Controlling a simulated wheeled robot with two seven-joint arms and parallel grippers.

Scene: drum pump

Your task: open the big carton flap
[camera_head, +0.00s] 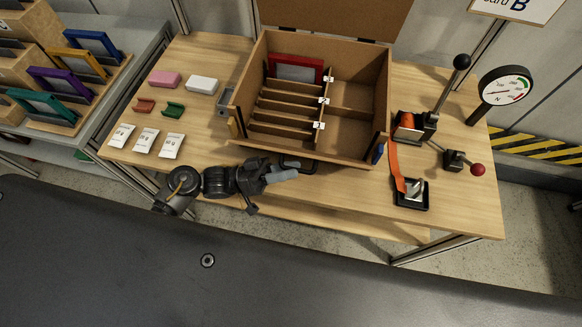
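The big brown carton (352,151) stands open-topped on the table in the middle. Its broad back flap (340,14) is raised and leans away from the opening, cut off by the top edge. Thin dividers make slots on the left inside, and two larger compartments are on the right. A red-framed piece (296,68) stands in the back left slot. My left gripper (283,176) is in front of the carton's front wall, apart from the back flap. Grey-blue parts show at its tip; I cannot tell whether its fingers are apart. My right gripper is out of view.
Pink (164,79) and white (202,85) blocks and white cards (146,141) lie on the left. A lever (450,85), a gauge (503,86), an orange strap (396,165) and a red-knobbed lever (478,169) are on the right.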

